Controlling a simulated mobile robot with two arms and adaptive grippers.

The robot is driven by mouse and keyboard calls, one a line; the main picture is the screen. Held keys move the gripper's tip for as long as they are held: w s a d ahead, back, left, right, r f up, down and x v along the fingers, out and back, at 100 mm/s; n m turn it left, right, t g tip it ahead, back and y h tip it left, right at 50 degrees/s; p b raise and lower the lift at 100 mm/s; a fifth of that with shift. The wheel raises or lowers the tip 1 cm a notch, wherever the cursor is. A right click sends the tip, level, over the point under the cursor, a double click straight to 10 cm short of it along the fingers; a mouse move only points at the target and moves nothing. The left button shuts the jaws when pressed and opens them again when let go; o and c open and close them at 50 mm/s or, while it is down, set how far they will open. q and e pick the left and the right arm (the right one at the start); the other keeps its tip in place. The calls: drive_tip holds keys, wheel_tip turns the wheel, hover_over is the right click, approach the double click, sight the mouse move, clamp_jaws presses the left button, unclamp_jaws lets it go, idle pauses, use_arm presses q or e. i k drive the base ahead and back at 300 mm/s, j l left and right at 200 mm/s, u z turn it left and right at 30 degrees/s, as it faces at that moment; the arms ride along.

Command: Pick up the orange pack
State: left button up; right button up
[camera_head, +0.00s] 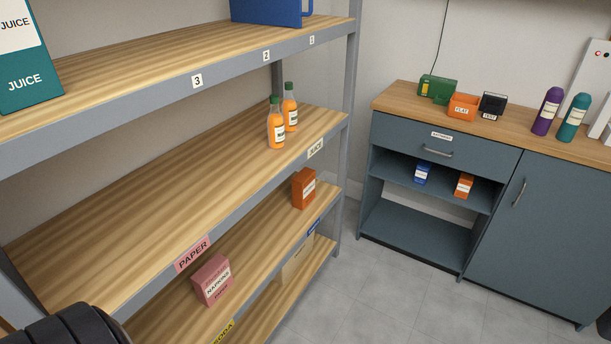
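A small orange pack (463,186) with a white label stands on the upper open shelf of the grey-blue cabinet, at the right of the opening. A blue pack (423,173) with a white label stands to its left on the same shelf. A larger orange box (304,188) stands on a lower level of the wooden rack, near its right end.
The wooden rack (140,205) fills the left. Grey floor (385,290) before the cabinet is clear.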

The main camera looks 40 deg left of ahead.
sight(303, 185)
drive_tip(key=i+u, duration=0.3)
drive_tip(key=u, duration=0.15)
drive_tip(key=i+l+u, duration=0.2)
drive_tip(key=u, duration=0.25)
drive_tip(key=i+l+u, duration=0.3)
drive_tip(key=u, duration=0.15)
drive_tip(key=i+l+u, duration=0.2)
drive_tip(key=u, duration=0.3)
drive_tip(key=l, duration=0.1)
